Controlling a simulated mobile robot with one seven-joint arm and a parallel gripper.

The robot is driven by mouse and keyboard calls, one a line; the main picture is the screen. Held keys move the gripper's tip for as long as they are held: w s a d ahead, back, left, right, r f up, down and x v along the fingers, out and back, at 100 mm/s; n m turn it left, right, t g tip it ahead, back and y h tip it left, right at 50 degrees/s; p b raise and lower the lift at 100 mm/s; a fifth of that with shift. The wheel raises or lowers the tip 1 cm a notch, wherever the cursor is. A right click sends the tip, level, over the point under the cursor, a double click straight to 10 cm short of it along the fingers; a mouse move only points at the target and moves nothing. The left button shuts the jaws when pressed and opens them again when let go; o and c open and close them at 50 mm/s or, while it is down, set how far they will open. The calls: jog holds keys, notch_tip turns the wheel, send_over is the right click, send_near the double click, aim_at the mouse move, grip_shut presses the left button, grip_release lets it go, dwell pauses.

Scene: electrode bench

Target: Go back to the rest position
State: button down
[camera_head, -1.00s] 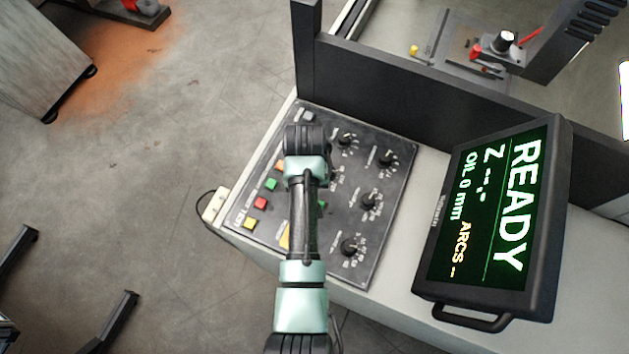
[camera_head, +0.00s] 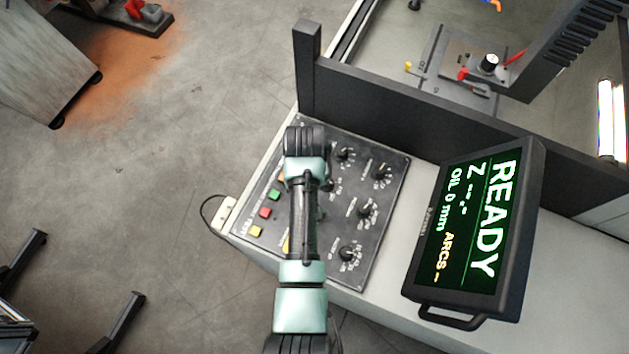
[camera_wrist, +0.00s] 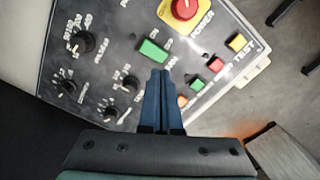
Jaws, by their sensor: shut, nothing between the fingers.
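My gripper (camera_wrist: 161,100) shows in the wrist view as two blue fingers pressed together, with nothing between them. It points over the dark control panel (camera_wrist: 130,18). A green button (camera_wrist: 152,51) lies just beyond the fingertips, and a red knob on a yellow plate (camera_wrist: 186,8) is farther off. In the head view my arm reaches over the control panel (camera_head: 385,212) and hides part of it; my fingers are hidden there. I cannot tell whether the fingertips touch the panel.
A monitor (camera_head: 474,230) reading READY stands on the bench right of the panel. A dark frame wall (camera_head: 400,125) runs behind the panel, with a machine table (camera_head: 455,80) beyond. Black knobs (camera_head: 365,209) and small coloured buttons (camera_head: 265,212) stand on the panel. Open floor lies left.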

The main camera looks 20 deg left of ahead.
jog(key=shift+r, duration=0.1)
dwell(0.5)
jog(key=w+r+m+t+y+b, duration=0.15)
jog(key=w+r+t+b, duration=0.5)
jog(key=w+r, duration=0.85)
jog(key=w+d+r+m+t+y+b, duration=0.15)
jog(key=r+t, duration=0.25)
jog(key=r, duration=0.5)
jog(key=w+d+r+t+p, duration=0.1)
jog(key=w+d+r+t, duration=0.15)
jog(key=r+t, duration=0.45)
jog(key=s+d+r+m+t+h+b, duration=0.1)
jog(key=s+d+r+t+b, duration=0.15)
jog(key=r, duration=0.75)
jog(key=s+d+r+t+b, duration=0.15)
jog(key=s+r, duration=0.25)
jog(key=r, duration=0.5)
jog(key=s+d+r+t+h, duration=0.1)
jog(key=s+d+r+t, duration=0.1)
jog(key=s+r, duration=0.3)
jog(key=s+d+r+m+t+h+b, duration=0.1)
jog(key=s+d+r+t, duration=0.1)
jog(key=s+r+t, duration=0.2)
jog(key=s+r, duration=0.1)
jog(key=s, duration=0.2)
jog(key=shift+s+d+r+m, duration=0.15)
jog(key=shift+d+r+m, duration=0.15)
jog(key=shift+d+r, duration=0.05)
